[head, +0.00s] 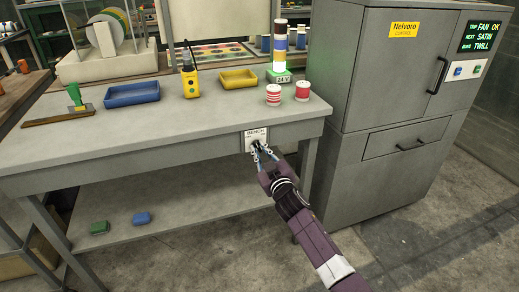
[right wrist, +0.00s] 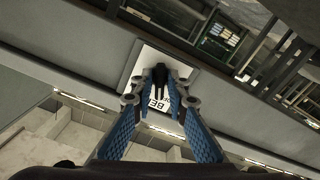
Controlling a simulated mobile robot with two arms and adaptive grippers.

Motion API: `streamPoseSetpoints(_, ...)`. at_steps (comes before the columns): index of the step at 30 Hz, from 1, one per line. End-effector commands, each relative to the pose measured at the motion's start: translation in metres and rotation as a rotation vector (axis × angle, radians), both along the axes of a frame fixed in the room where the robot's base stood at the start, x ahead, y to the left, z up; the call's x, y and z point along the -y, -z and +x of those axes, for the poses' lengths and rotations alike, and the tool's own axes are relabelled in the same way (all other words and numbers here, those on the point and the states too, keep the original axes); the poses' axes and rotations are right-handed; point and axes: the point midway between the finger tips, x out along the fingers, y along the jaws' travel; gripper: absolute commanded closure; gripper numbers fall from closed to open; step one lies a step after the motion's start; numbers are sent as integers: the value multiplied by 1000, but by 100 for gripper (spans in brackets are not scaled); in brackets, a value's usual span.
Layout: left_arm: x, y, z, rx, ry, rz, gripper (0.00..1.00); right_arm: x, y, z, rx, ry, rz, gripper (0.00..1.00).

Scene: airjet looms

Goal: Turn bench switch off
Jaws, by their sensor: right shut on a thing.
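The bench switch (head: 256,136) is a pale plate marked "BENCH" on the front edge of the grey workbench (head: 170,125). In the right wrist view its white plate (right wrist: 146,65) shows, with a black lever (right wrist: 160,76) standing out from it. My right gripper (head: 262,149) is at the switch, with its fingers on either side of the lever. In the right wrist view the gripper (right wrist: 160,101) is shut on the lever. The fingers partly hide the lever and plate in the head view. My left gripper is not in view.
A grey cabinet (head: 385,90) stands close on the right.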

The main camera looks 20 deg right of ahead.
Motion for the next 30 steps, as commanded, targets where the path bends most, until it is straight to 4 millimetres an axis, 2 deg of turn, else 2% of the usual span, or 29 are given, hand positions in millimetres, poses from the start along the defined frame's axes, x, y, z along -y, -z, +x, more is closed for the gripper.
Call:
streamPoseSetpoints(6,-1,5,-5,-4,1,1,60,0,0,0,5,-1,-176,100)
streamPoseSetpoints(15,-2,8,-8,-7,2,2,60,0,1,0,10,-2,-335,100)
streamPoseSetpoints(30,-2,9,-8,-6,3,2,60,0,1,0,12,-2,-397,100)
